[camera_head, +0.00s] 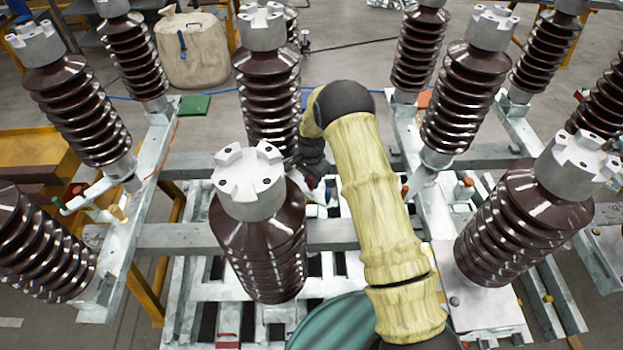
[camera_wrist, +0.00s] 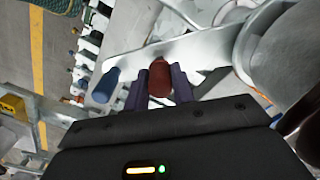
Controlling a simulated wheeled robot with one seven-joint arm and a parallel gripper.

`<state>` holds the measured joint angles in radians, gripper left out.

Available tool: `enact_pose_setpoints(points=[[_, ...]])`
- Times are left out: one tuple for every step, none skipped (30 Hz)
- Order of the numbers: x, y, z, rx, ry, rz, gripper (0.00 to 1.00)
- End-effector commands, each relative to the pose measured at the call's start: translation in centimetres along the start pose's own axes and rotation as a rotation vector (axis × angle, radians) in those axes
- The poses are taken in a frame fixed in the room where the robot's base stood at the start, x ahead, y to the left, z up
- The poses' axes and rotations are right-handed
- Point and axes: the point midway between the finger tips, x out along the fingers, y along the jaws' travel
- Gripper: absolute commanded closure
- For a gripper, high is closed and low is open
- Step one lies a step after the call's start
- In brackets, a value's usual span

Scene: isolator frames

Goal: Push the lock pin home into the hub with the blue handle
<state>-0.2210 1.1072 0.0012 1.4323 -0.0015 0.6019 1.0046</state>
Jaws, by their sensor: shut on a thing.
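In the wrist view my gripper (camera_wrist: 160,88) has its two dark purple fingers on either side of a dark red handle (camera_wrist: 159,74) and is shut on it. The blue handle (camera_wrist: 103,86) is to the left of the fingers, apart from them, near the rounded end of a pale metal lever plate (camera_wrist: 140,62). The pin shafts and the hub's bore cannot be made out. In the head view my arm reaches to the middle insulators, and my gripper (camera_head: 316,178) is small and partly hidden there.
Ribbed brown insulators with grey caps stand close around my arm, including one at front centre (camera_head: 260,245) and one behind (camera_head: 268,100). A galvanised steel frame (camera_head: 190,237) runs beneath. A grey rounded metal body (camera_wrist: 285,60) is close on the right in the wrist view.

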Motion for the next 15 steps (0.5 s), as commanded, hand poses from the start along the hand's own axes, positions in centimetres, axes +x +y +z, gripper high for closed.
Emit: enact_pose_setpoints(points=[[0.14,-0.02,0.00,0.000,0.000,0.000,1.00],[0.19,-0.02,0.00,0.000,0.000,0.000,1.00],[0.26,-0.02,0.00,0.000,0.000,0.000,1.00],[0.31,-0.02,0.00,0.000,0.000,0.000,1.00],[0.35,-0.02,0.00,0.000,0.000,0.000,1.00],[0.42,-0.02,0.00,0.000,0.000,0.000,1.00],[0.47,-0.02,-0.01,0.000,0.000,0.000,1.00],[0.51,-0.02,-0.01,0.000,0.000,0.000,1.00],[0.58,-0.02,0.00,0.000,0.000,0.000,1.00],[0.62,-0.02,0.00,0.000,0.000,0.000,1.00],[0.67,-0.02,0.00,0.000,0.000,0.000,1.00],[0.74,-0.02,0.00,0.000,0.000,0.000,1.00],[0.79,-0.02,0.00,0.000,0.000,0.000,1.00],[0.83,-0.02,0.00,0.000,0.000,0.000,1.00],[0.90,-0.02,0.00,0.000,0.000,0.000,1.00]])
